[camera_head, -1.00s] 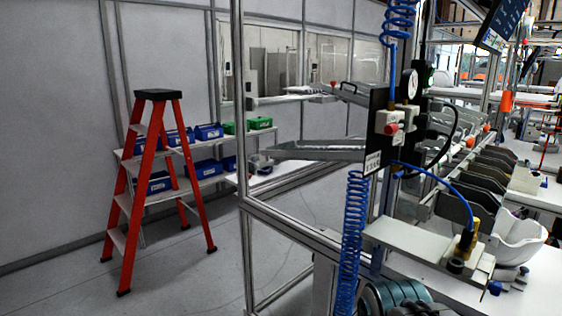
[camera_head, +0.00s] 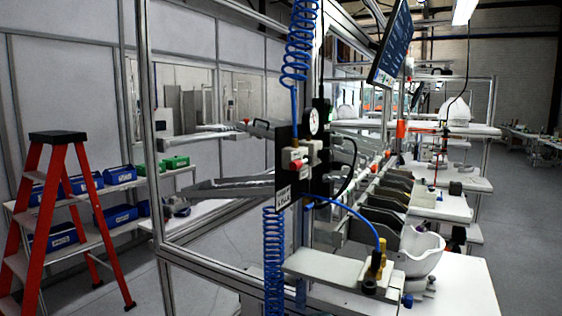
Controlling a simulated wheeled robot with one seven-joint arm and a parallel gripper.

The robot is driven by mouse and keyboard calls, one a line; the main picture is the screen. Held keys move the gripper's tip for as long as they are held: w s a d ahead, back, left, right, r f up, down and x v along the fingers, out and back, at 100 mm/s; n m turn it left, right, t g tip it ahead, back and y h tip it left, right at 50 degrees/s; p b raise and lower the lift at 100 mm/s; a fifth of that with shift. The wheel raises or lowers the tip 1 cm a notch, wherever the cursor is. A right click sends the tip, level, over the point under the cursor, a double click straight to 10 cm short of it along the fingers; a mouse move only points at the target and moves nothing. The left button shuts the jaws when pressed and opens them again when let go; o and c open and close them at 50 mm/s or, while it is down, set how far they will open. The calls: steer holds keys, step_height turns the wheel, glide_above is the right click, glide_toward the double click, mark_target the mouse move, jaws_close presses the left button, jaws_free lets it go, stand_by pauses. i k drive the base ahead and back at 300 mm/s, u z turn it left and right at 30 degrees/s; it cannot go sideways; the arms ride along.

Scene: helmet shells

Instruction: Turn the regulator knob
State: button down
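The air regulator unit (camera_head: 297,158) is mounted on a dark upright plate on the metal frame, right of the picture's middle. It has white blocks and a small red part (camera_head: 298,164) on its front. A round white-faced pressure gauge (camera_head: 312,121) sits just above it. I cannot tell for sure which part is the regulator knob, or how it is turned. A blue coiled hose (camera_head: 299,45) comes down from above, and another hangs below. My gripper is not in view.
A metal frame post (camera_head: 147,130) and rails stand left of the unit. A light shelf (camera_head: 330,266) juts out below it. A red stepladder (camera_head: 58,215) and shelves with blue bins (camera_head: 120,174) are at left. A dark screen (camera_head: 391,48) hangs upper right. Some floor between is clear.

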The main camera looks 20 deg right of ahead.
mark_target(325, 155)
steer(key=u, duration=0.05)
steer(key=k, duration=0.5)
steer(key=z, duration=2.05)
steer(key=i, duration=1)
steer(key=u, duration=1.65)
